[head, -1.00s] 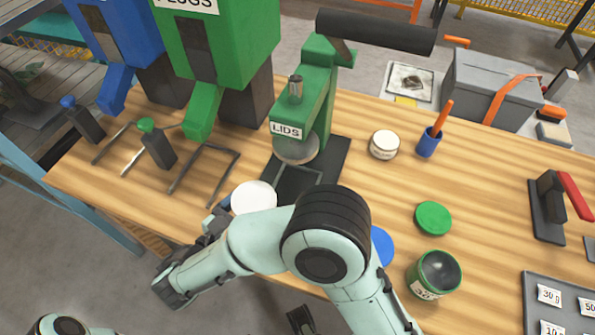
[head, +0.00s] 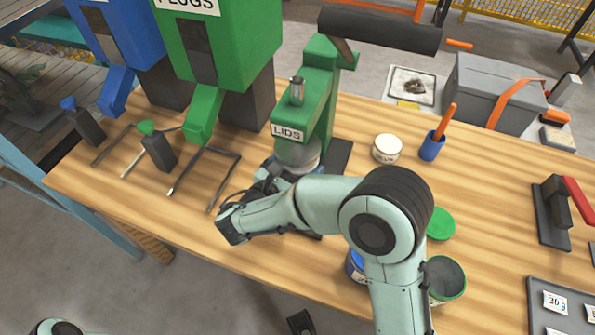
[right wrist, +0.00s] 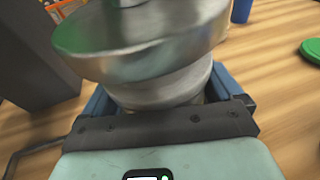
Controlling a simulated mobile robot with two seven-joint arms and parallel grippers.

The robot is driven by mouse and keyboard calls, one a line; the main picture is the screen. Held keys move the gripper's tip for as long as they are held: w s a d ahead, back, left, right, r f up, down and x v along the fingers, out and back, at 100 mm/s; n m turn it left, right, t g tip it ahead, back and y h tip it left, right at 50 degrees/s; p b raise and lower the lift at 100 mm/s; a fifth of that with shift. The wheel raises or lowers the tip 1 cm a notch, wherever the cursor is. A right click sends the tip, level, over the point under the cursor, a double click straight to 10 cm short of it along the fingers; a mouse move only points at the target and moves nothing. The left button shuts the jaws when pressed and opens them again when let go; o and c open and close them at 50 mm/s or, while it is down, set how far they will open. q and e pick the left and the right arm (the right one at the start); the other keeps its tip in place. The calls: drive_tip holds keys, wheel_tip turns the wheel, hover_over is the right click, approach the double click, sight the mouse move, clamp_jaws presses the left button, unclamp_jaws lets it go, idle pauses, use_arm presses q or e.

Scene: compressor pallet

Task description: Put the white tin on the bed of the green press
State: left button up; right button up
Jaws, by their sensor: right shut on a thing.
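The green press (head: 318,110), labelled LIDS, stands at the table's middle back, its round metal head (head: 297,153) over a dark bed (head: 338,155). My right gripper (head: 268,180) is at the front left of the press, low under its head. In the right wrist view it is shut on the pale round tin (right wrist: 165,90), between blue fingers. The metal press head (right wrist: 145,35) fills the view just above and hides the tin's top. In the head view the tin is largely hidden by the head and my wrist. Whether it touches the bed cannot be told.
A small white jar (head: 387,149) and a blue cup (head: 431,147) stand right of the press. A green lid (head: 440,223), a green tin (head: 446,275) and a blue tin (head: 355,264) lie near my right arm. Metal guides (head: 208,172) stand to the left.

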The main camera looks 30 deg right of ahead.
drive_tip(key=shift+f+b, duration=0.3)
drive_tip(key=shift+f, duration=1.05)
drive_tip(key=shift+f, duration=0.15)
drive_tip(key=o, duration=0.7)
drive_tip(key=shift+o, duration=0.2)
drive_tip(key=shift+s+a+r, duration=0.1)
drive_tip(key=shift+a+r, duration=0.1)
drive_tip(key=shift+a, duration=0.05)
drive_tip(key=p+v, duration=0.1)
drive_tip(key=v, duration=1)
drive_tip(key=shift+s+a, duration=0.15)
drive_tip(key=shift+a, duration=0.1)
